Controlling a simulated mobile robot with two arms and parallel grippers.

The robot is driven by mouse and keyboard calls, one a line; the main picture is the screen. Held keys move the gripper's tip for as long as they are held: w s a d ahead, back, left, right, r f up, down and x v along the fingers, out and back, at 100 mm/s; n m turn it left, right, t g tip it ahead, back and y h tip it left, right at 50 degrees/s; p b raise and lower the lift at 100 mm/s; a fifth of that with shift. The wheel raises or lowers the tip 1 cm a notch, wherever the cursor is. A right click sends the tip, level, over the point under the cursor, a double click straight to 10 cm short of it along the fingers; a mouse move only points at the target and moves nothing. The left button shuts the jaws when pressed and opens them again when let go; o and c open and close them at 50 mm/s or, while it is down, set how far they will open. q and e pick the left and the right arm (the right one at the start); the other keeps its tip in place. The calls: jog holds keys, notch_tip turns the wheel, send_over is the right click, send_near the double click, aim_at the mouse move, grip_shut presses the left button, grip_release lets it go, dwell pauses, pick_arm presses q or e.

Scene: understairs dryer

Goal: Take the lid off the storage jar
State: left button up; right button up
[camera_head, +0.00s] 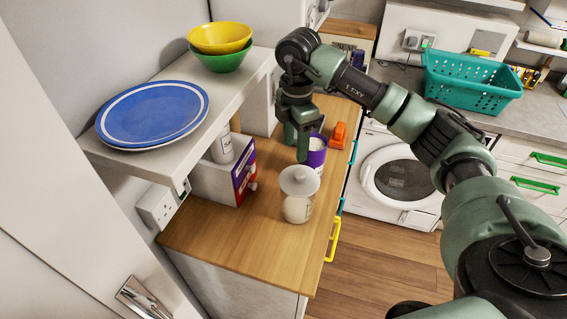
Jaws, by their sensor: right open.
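The storage jar (297,208) stands upright on the wooden counter, near its front edge. Its pale lid (299,180), with a small knob on top, sits on the jar. My right gripper (303,150) points down just behind and above the lid, in front of a purple and white container. It is open, and no object shows between its fingers. I cannot tell the exact gap between the fingertips and the lid. My left gripper is not in view.
A purple container (317,155) and an orange object (338,135) stand behind the jar. A box (225,178) is at left under a shelf (240,98) holding a blue plate (153,112) and stacked bowls (220,40). The counter's near end (235,245) is clear.

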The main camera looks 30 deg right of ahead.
aim_at(300, 172)
jog(key=shift+s+d+f, duration=0.2)
jog(key=shift+f, duration=0.05)
jog(key=s, duration=0.1)
jog(key=s+f+p, duration=0.1)
jog(key=s+p, duration=0.1)
jog(key=shift+s+a+f, duration=0.15)
jog(key=shift+s+a, duration=0.15)
jog(key=shift+s+f+p, duration=0.2)
jog(key=shift+f+p, duration=0.45)
jog(key=shift+p, duration=0.05)
jog(key=f, duration=0.1)
jog(key=w+f, duration=0.1)
jog(key=f, duration=0.1)
jog(key=shift+p, duration=0.3)
jog(key=shift+w+f, duration=0.2)
jog(key=shift+f, duration=0.05)
jog(key=shift+s+r, duration=0.1)
jog(key=shift+s, duration=0.05)
jog(key=c, duration=0.3)
grip_shut()
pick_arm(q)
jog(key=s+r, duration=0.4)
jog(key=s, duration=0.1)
